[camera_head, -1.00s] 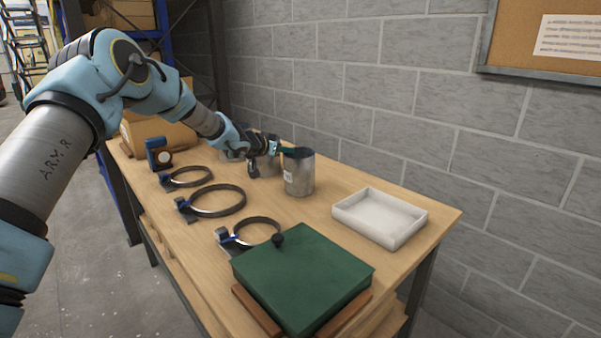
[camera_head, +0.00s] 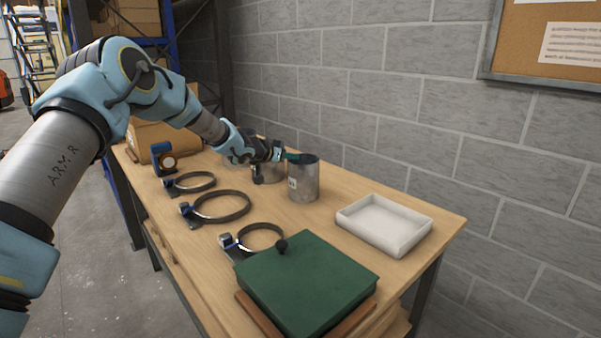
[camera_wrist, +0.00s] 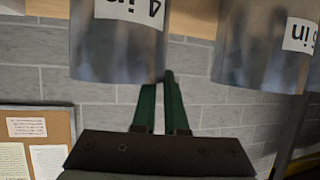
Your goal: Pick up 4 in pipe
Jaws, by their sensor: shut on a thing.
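The 4 in pipe (camera_head: 304,180) is a grey metal cylinder with a white label. It is upright at the table's back edge, and I see no clear gap beneath it. In the wrist view the 4 in pipe (camera_wrist: 110,50) appears upside down at the upper left. My gripper (camera_head: 291,157) reaches its top rim from the left. The green fingers of my gripper (camera_wrist: 160,88) straddle the wall near the rim, one tip hidden by the pipe, and are shut on it.
Another labelled pipe (camera_wrist: 265,45) stands close by, left of the 4 in pipe in the head view. Ring clamps (camera_head: 221,206) line the table's front. A green box (camera_head: 310,285) and white tray (camera_head: 385,240) lie to the right. A block wall rises behind.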

